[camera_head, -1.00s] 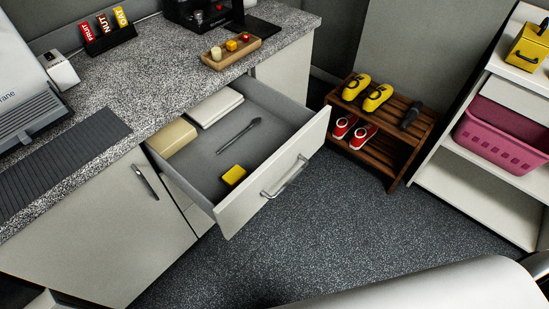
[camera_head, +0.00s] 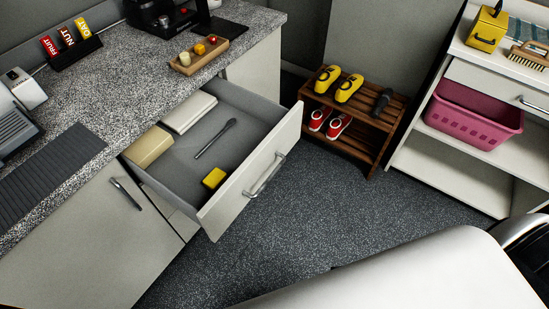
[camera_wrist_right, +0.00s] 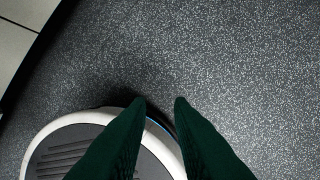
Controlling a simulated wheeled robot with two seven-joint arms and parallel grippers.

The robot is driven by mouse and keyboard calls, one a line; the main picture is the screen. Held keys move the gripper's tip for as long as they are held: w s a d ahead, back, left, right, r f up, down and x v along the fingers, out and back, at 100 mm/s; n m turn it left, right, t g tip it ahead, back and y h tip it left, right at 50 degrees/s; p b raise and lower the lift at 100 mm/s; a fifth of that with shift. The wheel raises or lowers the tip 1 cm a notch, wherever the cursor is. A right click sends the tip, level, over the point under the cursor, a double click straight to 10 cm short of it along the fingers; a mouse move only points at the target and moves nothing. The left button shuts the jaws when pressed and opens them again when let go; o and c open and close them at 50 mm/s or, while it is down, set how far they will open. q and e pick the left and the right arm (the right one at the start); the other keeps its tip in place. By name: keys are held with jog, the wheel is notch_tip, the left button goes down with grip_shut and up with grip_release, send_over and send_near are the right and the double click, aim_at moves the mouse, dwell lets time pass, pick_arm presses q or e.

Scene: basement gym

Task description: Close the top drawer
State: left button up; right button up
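The top drawer (camera_head: 265,172) of the counter stands pulled far out in the head view, with a silver bar handle (camera_head: 264,174) on its pale front. Inside lie a cream box (camera_head: 148,147), a white box (camera_head: 189,112), a dark spoon-like utensil (camera_head: 215,138) and a small yellow block (camera_head: 214,178). My right gripper (camera_wrist_right: 160,102) shows in the right wrist view as two dark green fingers set apart, with nothing between them, above the speckled floor. Neither gripper shows in the head view, so my left gripper is out of sight.
The speckled counter (camera_head: 120,95) carries a wooden tray (camera_head: 199,56) and a dark rack of bars (camera_head: 73,51). A wooden shoe rack (camera_head: 347,120) and a white shelf with a pink basket (camera_head: 474,115) stand to the right. Floor (camera_head: 345,215) before the drawer is clear.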

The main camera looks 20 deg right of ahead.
jog(key=w+r+m+t, duration=0.1)
jog(key=w+r, duration=0.3)
jog(key=w+r+m+t+y+p, duration=0.1)
jog(key=w+r+m, duration=0.1)
jog(key=w+r, duration=0.3)
jog(key=w+d+r+m, duration=0.1)
jog(key=w+r, duration=0.3)
jog(key=shift+w+d+r+t+y+p, duration=0.1)
jog(key=shift+w+r+t+y+p, duration=0.05)
jog(key=shift+r+t+y+p, duration=0.2)
grip_shut()
jog(key=m+t+y+p, duration=0.2)
jog(key=m+t+y, duration=0.2)
jog(key=y, duration=0.1)
send_near(271, 158)
jog(key=shift+h, duration=0.25)
jog(key=x, duration=0.6)
jog(key=shift+w+a, duration=0.1)
jog(key=shift+a, duration=0.2)
jog(key=shift+w, duration=0.1)
